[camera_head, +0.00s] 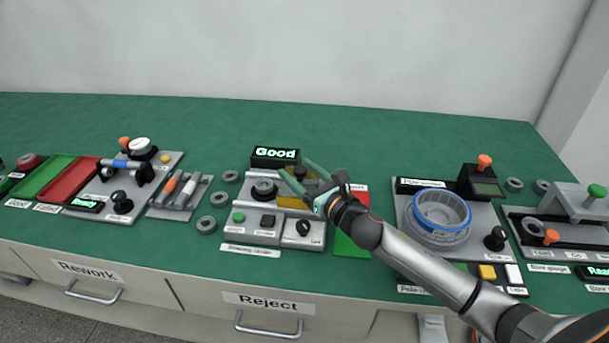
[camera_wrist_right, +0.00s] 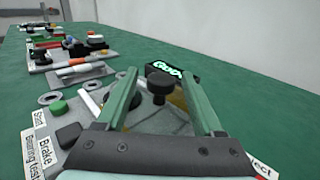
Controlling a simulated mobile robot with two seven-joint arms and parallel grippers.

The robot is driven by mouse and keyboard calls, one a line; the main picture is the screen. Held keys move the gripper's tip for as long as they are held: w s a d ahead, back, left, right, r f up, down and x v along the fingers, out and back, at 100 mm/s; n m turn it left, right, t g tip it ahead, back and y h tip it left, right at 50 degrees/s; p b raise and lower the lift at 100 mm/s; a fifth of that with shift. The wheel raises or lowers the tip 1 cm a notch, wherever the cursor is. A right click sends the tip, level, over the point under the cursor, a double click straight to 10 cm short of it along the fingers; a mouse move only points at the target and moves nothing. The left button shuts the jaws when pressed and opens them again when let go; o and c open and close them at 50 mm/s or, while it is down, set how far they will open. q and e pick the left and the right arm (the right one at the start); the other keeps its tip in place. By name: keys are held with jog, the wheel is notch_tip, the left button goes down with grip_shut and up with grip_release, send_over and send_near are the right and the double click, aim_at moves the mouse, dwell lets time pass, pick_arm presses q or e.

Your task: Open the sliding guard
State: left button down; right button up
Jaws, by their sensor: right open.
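The bearing tester (camera_head: 262,232) stands at the middle of the bench, with a lit "Good" display (camera_head: 275,153) at its back. A yellowish see-through panel (camera_head: 290,202), which looks like the sliding guard, shows partly behind my right gripper (camera_head: 294,168). My right gripper is open above the tester, its green fingers pointing at the back left. In the right wrist view a black knob (camera_wrist_right: 160,84) shows between the open fingers; I cannot tell whether they touch it. Much of the guard is hidden by the fingers. My left gripper is not in view.
Grey rings (camera_head: 207,225) lie left of the tester. Red and green trays (camera_head: 74,179) are further left. The bench behind the stations is clear.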

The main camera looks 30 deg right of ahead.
pick_arm(q)
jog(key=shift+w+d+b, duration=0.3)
jog(key=shift+b, duration=0.1)
pick_arm(e)
jog(key=s+d, duration=0.2)
jog(key=s, duration=1)
jog(key=shift+s+d, duration=0.15)
jog(key=shift+d, duration=0.05)
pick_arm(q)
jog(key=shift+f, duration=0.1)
